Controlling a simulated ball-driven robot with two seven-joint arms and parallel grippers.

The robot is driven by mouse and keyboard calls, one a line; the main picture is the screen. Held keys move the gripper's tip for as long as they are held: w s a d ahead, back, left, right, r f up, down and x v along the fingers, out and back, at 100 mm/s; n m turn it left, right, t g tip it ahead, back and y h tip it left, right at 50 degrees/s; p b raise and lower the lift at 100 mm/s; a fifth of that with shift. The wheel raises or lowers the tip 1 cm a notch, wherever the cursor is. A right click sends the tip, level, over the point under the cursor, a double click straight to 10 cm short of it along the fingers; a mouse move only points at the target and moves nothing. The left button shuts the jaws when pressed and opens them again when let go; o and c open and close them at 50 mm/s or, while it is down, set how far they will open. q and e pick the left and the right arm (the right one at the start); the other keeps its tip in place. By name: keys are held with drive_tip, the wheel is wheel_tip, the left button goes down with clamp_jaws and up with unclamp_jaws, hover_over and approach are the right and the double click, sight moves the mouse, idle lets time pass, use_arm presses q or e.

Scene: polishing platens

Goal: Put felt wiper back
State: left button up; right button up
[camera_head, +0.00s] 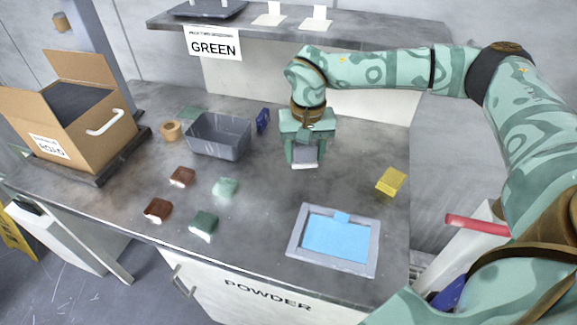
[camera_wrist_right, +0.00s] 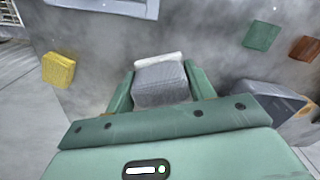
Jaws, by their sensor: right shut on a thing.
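My right gripper (camera_head: 304,150) is over the middle of the table and points down. It is shut on a grey block with a white strip along its lower edge, which looks like the felt wiper (camera_head: 305,157). In the right wrist view, the wiper (camera_wrist_right: 160,83) sits between the two green fingers (camera_wrist_right: 162,92), with its white strip facing away from the palm. The wiper is at or just above the tabletop; I cannot tell if it touches. My left gripper is not in view.
A grey bin (camera_head: 218,151) and a blue item (camera_head: 262,121) stand left of the gripper. Several brown and green blocks (camera_head: 204,224) lie front left. A yellow block (camera_head: 391,181) and a grey-framed blue panel (camera_head: 335,238) lie right and front. A shelf (camera_head: 300,31) runs behind.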

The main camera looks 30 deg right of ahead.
drive_tip(key=b, duration=0.3)
hover_over(294, 171)
wheel_tip(294, 171, down, 7)
drive_tip(key=shift+s+f, duration=0.1)
wheel_tip(294, 171, down, 3)
drive_tip(key=shift+f+b, duration=0.1)
drive_tip(key=shift+b, duration=0.65)
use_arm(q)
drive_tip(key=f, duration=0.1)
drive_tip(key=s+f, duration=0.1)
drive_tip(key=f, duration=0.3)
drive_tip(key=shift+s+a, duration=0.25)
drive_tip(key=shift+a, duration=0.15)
use_arm(e)
drive_tip(key=o, duration=1)
drive_tip(key=shift+o, duration=0.2)
use_arm(q)
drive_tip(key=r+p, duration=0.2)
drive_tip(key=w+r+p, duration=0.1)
drive_tip(key=p, duration=0.1)
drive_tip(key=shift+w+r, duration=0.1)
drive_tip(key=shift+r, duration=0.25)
use_arm(e)
wheel_tip(294, 171, up, 12)
drive_tip(key=shift+r, duration=0.2)
